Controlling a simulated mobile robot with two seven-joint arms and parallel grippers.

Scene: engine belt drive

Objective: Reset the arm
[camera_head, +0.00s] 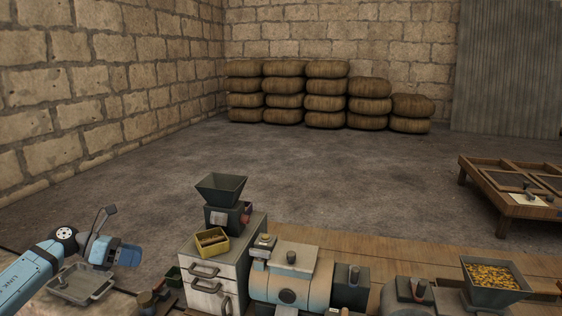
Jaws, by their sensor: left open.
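My right arm and gripper do not show.
Right of the gripper stands a grey drawer cabinet (205,270) bearing a dark hopper machine (222,192) and a yellow box (212,241). A beige and blue engine (300,272) and a grain-filled hopper (490,292) lie further right. Open floor (330,175) stretches behind.

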